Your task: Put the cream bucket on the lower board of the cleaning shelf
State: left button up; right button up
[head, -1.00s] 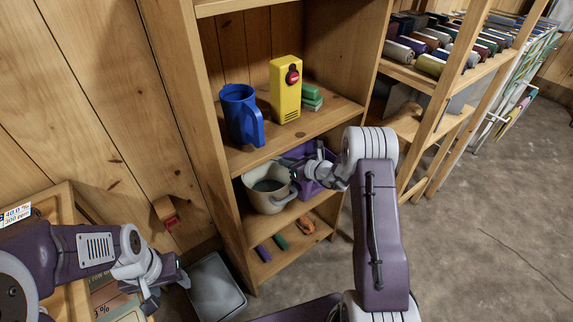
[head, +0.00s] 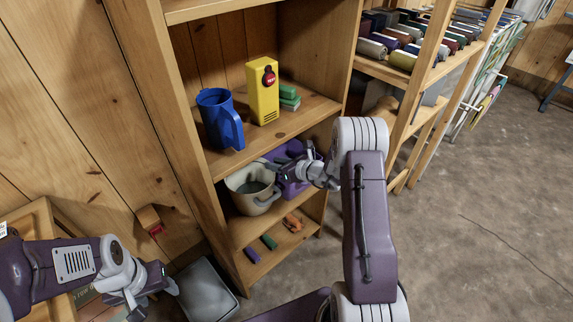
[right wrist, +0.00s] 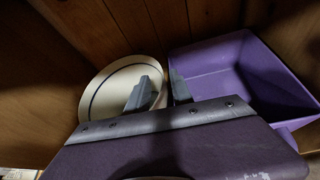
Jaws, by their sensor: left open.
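The cream bucket (head: 264,208) stands upright inside the wooden cleaning shelf (head: 229,243), on the board below the blue jug; it also shows in the right wrist view (right wrist: 97,94). My right gripper (head: 284,173) is at the bucket's right rim. In the right wrist view one finger (right wrist: 143,95) is over the bucket's mouth and the other is just outside, beside the purple bin. Whether they pinch the rim is unclear. My left gripper (head: 155,291) is open and empty, low at the left, away from the shelf. The lowest board holds small brushes.
A purple bin (right wrist: 245,75) sits right beside the bucket. A blue jug (head: 219,120), yellow box (head: 263,92) and green sponges (head: 289,96) stand on the board above. Purple (head: 252,255), green (head: 269,242) and orange (head: 293,223) items lie on the lowest board. A grey bin (head: 207,292) stands left of the shelf.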

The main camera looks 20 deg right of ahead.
jog(key=p+v, duration=0.1)
jog(key=v, duration=0.7)
jog(key=n+g+y, duration=0.2)
jog(key=n, duration=0.2)
send_over(279, 194)
jog(key=shift+r, duration=0.15)
jog(key=s+a+n+g, duration=0.7)
jog(key=s+a+n, duration=0.1)
jog(key=s+n, duration=0.35)
jog(key=s+d+n+h, duration=0.3)
jog(key=s+n, duration=0.1)
jog(key=n, duration=0.4)
jog(key=s+d+n+g+h, duration=0.1)
jog(key=s+d+n+h, duration=0.2)
jog(key=n, duration=0.5)
jog(key=shift+s+h, duration=0.7)
jog(key=shift+s, duration=0.4)
jog(key=shift+n, duration=0.25)
